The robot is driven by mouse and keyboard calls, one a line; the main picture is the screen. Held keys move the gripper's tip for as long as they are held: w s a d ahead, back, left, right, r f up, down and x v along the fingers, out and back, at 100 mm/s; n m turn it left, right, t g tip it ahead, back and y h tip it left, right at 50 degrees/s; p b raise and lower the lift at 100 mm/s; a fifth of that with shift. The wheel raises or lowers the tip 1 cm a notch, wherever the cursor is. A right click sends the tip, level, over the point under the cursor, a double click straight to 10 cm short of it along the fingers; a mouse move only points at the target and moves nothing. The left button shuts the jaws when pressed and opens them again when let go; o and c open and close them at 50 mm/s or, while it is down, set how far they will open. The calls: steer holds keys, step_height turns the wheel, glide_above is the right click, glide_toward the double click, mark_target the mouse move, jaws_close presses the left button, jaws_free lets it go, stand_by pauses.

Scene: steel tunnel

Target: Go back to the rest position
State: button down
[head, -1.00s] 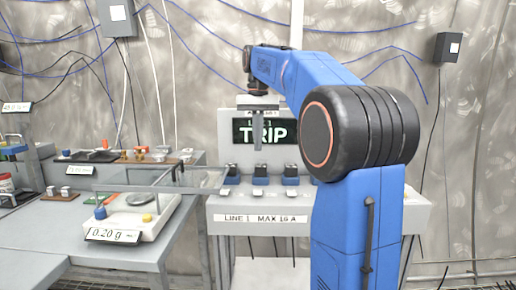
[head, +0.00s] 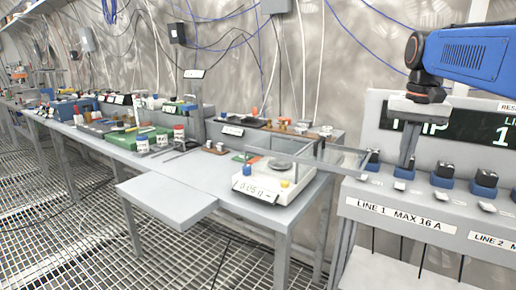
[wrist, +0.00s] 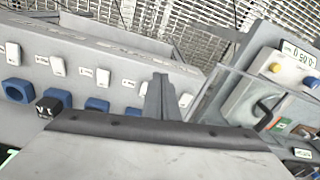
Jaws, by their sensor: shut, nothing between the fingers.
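My gripper (head: 408,150) hangs from the blue arm at the right of the head view, pointing down in front of the trip panel (head: 378,130). Its fingers are together with nothing between them. In the wrist view the closed fingers (wrist: 160,98) point toward the front face of the switch bench. The bench (head: 400,213) carries a row of blue-based sockets with black tops and white switches, and a "LINE 1 MAX 16 A" label. The fingertips appear near this row; I cannot tell whether they touch anything.
A scale (head: 275,190) with a clear shield stands on the grey table (head: 185,178) left of the bench. A small shelf (head: 165,203) juts out from that table. More workbenches run to the far left. The grated floor (head: 60,225) in front is open.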

steer(key=s+a+f+n+t, duration=0.2)
steer(key=s+a+f, duration=0.3)
steer(key=s+f, duration=0.65)
steer(key=s+a+f+n+t, duration=0.2)
steer(key=s+a+f+n, duration=0.15)
steer(key=s+f, duration=0.8)
step_height(320, 180, up, 28)
steer(key=m+g+y, duration=0.1)
steer(key=m+g, duration=0.6)
steer(key=m, duration=0.1)
glide_above(400, 185)
steer(key=w+d, duration=0.2)
steer(key=w, duration=0.1)
steer(key=shift+n, duration=0.25)
steer(key=x, duration=1.4)
steer(key=shift+a+f, duration=0.1)
steer(key=shift+a, duration=0.2)
steer(key=shift+t, duration=0.3)
